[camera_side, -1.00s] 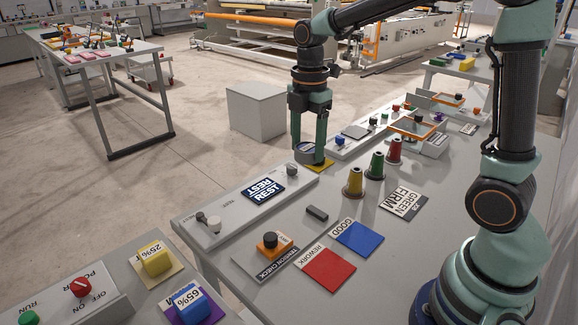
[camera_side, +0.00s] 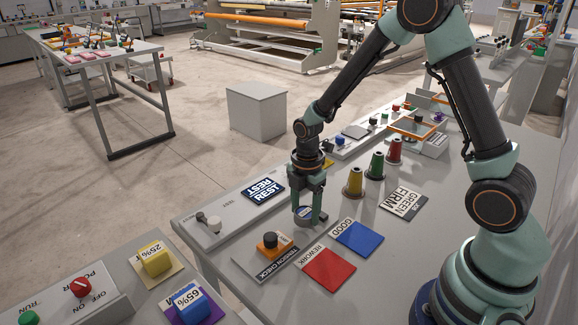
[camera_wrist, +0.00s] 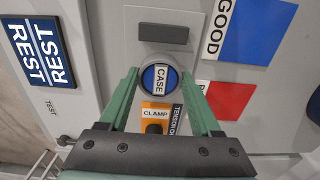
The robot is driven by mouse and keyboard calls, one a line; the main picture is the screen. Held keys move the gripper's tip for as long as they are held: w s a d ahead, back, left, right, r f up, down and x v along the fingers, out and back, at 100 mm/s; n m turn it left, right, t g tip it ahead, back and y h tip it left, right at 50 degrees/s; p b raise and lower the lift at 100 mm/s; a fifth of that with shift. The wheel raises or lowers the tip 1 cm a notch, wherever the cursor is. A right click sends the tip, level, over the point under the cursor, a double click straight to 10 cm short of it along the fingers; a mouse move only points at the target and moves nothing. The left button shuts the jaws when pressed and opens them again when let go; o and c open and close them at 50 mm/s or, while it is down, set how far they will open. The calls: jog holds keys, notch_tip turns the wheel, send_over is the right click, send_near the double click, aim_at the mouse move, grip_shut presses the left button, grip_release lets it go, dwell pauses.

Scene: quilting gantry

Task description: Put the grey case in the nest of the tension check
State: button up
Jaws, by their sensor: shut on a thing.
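The round grey case (camera_side: 304,213), with a blue top and a white CASE label, sits between my gripper's fingers (camera_side: 309,212). In the wrist view the case (camera_wrist: 159,78) is upright between both fingertips (camera_wrist: 159,84). My gripper is shut on it, low over the bench; I cannot tell whether it touches the surface. The tension check (camera_side: 262,262) is just front-left of the case in the side view, with an orange clamp block (camera_side: 270,247) and black knob. In the wrist view the clamp (camera_wrist: 156,114) is right beside the case. The nest itself is not clearly visible.
A dark bar (camera_wrist: 163,34) lies past the case in the wrist view. Blue GOOD (camera_side: 359,238) and red REWORK (camera_side: 329,269) pads are to the right. The REST sign (camera_side: 263,190) is to the left.

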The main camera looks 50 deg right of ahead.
jog(key=shift+f, duration=0.6)
jog(key=shift+f, duration=0.15)
jog(key=o, duration=1.4)
notch_tip(320, 180, up, 12)
notch_tip(320, 180, up, 8)
jog(key=m+t, duration=0.3)
jog(key=m, duration=0.5)
send_over(305, 212)
jog(key=s, duration=0.4)
jog(key=shift+s+a+r+m+t, duration=0.15)
jog(key=shift+s+r+m+t, duration=0.4)
jog(key=shift+s+m, duration=0.8)
jog(key=shift+s+a+r+m+t, duration=0.25)
jog(key=shift+s+r+m, duration=0.4)
jog(key=shift+m, duration=1.35)
jog(key=shift+s+a+r+m+t, duration=0.1)
jog(key=shift+s+r+m+t, duration=0.7)
jog(key=shift+m, duration=0.85)
